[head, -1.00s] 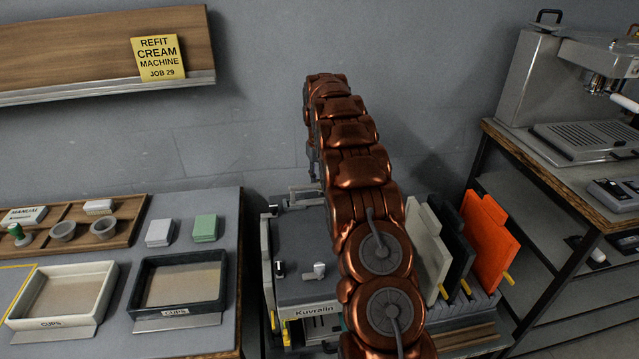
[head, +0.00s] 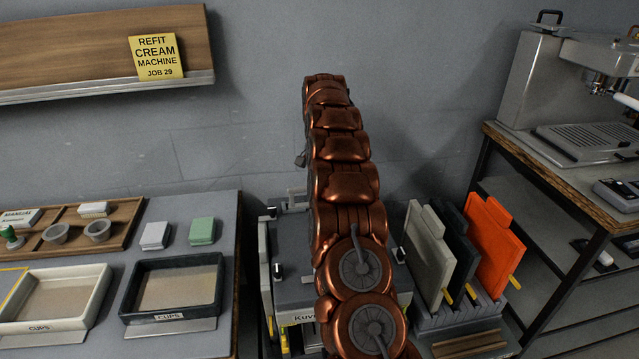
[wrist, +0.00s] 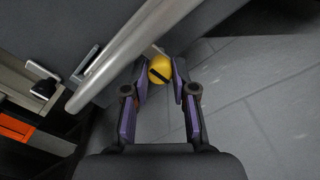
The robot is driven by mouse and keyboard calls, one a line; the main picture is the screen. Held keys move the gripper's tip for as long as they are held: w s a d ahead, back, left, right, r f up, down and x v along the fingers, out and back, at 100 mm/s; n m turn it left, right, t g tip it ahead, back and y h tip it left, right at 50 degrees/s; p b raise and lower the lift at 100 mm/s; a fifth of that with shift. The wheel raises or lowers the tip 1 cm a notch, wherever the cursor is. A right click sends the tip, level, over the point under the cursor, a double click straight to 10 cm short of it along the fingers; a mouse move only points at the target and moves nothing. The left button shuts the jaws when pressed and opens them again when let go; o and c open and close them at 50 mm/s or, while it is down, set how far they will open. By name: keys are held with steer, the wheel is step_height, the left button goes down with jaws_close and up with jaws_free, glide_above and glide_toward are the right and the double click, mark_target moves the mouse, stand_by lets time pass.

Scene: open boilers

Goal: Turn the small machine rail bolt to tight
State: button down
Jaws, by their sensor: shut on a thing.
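In the wrist view my gripper (wrist: 159,80) has its two purple-padded fingers closed on a yellow bolt head (wrist: 160,69) with a dark stripe across it. The bolt head sits at the fingertips, beside a light grey rail (wrist: 135,48) that runs diagonally. How far the bolt is turned cannot be told. In the head view the small grey machine (head: 293,291) stands behind and under my copper arm, which covers its middle. My gripper and the bolt are hidden there.
A dark lever or latch (wrist: 43,80) lies left of the rail. Right of the machine, upright grey, black and orange panels (head: 490,243) stand in a rack. A bench with a cream tray (head: 58,297) and a dark tray (head: 172,292) is at left.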

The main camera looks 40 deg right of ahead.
steer(key=shift+a+m, duration=0.1)
steer(key=shift+m, duration=0.6)
steer(key=c, duration=1.2)
jaws_free()
